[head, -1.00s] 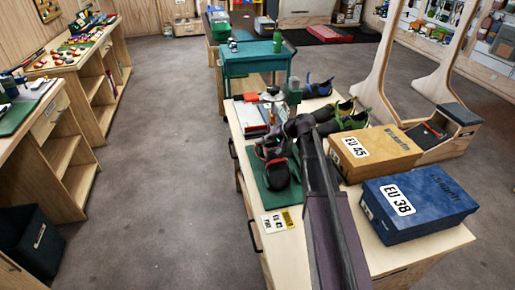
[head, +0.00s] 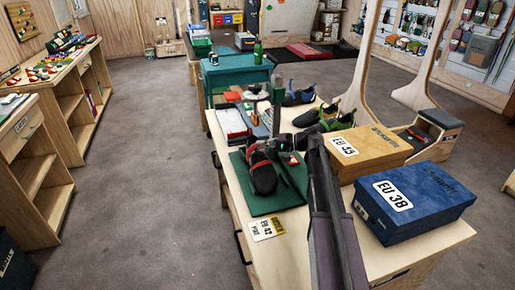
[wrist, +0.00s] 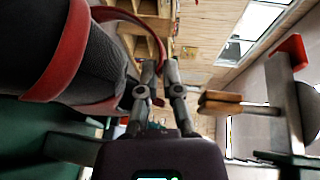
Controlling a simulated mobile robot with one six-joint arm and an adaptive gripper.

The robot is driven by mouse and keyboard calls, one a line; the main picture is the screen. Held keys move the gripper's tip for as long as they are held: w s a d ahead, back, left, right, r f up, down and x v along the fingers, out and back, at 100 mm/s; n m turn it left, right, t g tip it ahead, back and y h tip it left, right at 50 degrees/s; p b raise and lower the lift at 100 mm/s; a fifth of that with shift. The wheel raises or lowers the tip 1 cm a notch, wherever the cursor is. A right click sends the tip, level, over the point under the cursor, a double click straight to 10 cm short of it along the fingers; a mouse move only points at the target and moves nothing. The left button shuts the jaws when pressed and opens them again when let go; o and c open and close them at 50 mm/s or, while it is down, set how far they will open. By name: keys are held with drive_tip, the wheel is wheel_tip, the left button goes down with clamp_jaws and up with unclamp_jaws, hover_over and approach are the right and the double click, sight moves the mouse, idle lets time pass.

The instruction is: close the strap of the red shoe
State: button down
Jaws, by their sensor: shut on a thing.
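The red shoe (head: 264,178), dark with red trim, lies on a green mat (head: 262,204) on the wooden bench. In the wrist view the shoe's dark body (wrist: 95,65) fills the left side, with a wide red band around it. A thin red strap (wrist: 125,14) arcs from the shoe's top to my fingertips. My gripper (wrist: 160,68) is shut on this strap, beside the shoe. In the head view my gripper is small beside the shoe, partly merged with my arm. The strap's end and its fastening place cannot be made out.
An orange box (head: 368,147) marked EU 45 and a blue box (head: 415,202) marked EU 38 stand to the right on the bench. Dark blue and green shoes stand behind. A label card (head: 266,228) lies at the mat's front. A wooden-handled tool (wrist: 225,104) shows in the wrist view.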

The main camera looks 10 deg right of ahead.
drive_tip(key=shift+d+f+b, duration=0.8)
drive_tip(key=shift+d+f, duration=0.15)
drive_tip(key=shift+f, duration=0.15)
drive_tip(key=c, duration=0.9)
unclamp_jaws()
drive_tip(key=shift+o, duration=0.2)
drive_tip(key=shift+c, duration=0.3)
